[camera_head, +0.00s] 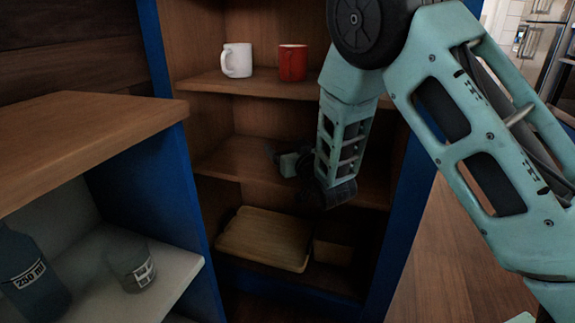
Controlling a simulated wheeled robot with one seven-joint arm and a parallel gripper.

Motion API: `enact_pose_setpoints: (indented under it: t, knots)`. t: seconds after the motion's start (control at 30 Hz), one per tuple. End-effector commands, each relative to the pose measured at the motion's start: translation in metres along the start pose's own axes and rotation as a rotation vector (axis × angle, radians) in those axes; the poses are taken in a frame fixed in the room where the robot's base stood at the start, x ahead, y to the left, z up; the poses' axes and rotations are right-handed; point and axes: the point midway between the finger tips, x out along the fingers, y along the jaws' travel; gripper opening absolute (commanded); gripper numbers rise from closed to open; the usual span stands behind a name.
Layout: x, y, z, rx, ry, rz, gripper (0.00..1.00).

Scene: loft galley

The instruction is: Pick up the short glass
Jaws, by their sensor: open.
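The short glass (131,267) is a small, clear tumbler with a pale printed label. It stands upright on the light shelf inside the blue cabinet at the lower left. My gripper (280,160) is at the end of my folded arm, to the right of the glass and higher in the picture, in front of the open shelf unit. It is well apart from the glass and points left. It is open, with nothing visible between its fingers. The fingers are small and dark against the shelves, and my arm's wrist partly hides them.
A dark blue bottle (30,270) marked 250 ml stands left of the glass. A wooden counter (80,140) overhangs their shelf (180,272). A white mug (237,60) and a red mug (292,62) stand on the upper shelf. A wooden board (263,240) lies below.

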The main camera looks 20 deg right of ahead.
Motion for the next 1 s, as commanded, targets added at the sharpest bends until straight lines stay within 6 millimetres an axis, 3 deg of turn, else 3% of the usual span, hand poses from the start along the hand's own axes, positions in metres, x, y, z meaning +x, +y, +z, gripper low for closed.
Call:
enact_pose_setpoints:
  t: [0.1, 0.27, 0.3, 0.77, 0.87, 1.0]
  knots:
    - [0.0, 0.0, 0.0, 0.0, 0.0, 0.0, 0.77]
    - [0.0, 0.0, 0.0, 0.0, 0.0, 0.0, 0.33]
    - [0.0, 0.0, 0.0, 0.0, 0.0, 0.0, 0.29]
    - [-0.002, -0.001, -0.007, 0.0, 0.001, 0.0, 0.29]
    - [-0.004, -0.003, -0.013, 0.0, 0.0, 0.0, 0.29]
    - [-0.003, -0.002, -0.039, 0.001, 0.003, 0.001, 0.29]
